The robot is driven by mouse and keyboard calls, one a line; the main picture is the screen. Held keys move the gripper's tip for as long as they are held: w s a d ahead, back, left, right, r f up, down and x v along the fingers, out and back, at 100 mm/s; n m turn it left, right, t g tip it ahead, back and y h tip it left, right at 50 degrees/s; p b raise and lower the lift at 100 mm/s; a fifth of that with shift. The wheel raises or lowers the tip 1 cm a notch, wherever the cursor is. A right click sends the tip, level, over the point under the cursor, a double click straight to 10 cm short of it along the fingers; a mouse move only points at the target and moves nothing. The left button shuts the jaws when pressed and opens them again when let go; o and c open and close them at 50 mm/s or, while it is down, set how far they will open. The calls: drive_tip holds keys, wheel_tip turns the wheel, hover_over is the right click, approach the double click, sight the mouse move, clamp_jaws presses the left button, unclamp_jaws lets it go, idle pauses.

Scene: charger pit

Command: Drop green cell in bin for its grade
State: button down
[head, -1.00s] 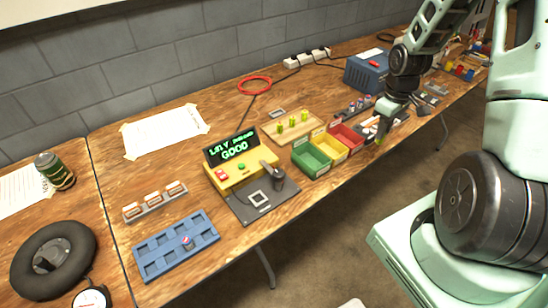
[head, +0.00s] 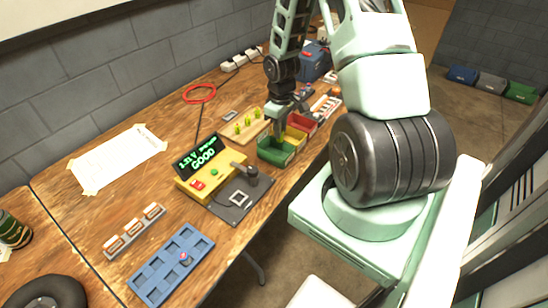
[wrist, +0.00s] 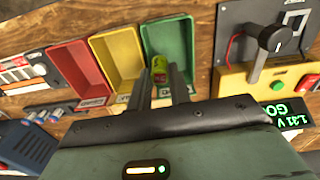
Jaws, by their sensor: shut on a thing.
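My gripper (wrist: 161,85) is shut on a small green cell (wrist: 159,66), which shows between the fingertips in the wrist view. In the head view my gripper (head: 281,130) is over the green bin (head: 271,156), and the cell cannot be made out clearly. In the wrist view the cell overlaps the near part of the green bin (wrist: 168,38); how far above its floor it is I cannot tell. The yellow bin (wrist: 118,55) and red bin (wrist: 78,68) stand beside it. The tester display (head: 203,158) reads GOOD.
The yellow tester (head: 198,183) with a lever stands beside the green bin. A wooden block (head: 246,128) with several green cells is behind the bins. A blue tray (head: 172,264) lies at the front left. Floor bins (head: 492,83) stand far right.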

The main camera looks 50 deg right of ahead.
sight(280, 141)
drive_tip(key=shift+f+b, duration=1)
drive_tip(key=shift+f, duration=0.5)
drive_tip(key=c, duration=1.2)
unclamp_jaws()
wheel_tip(280, 141, up, 18)
drive_tip(key=shift+f+p, duration=0.25)
drive_tip(key=shift+p, duration=0.1)
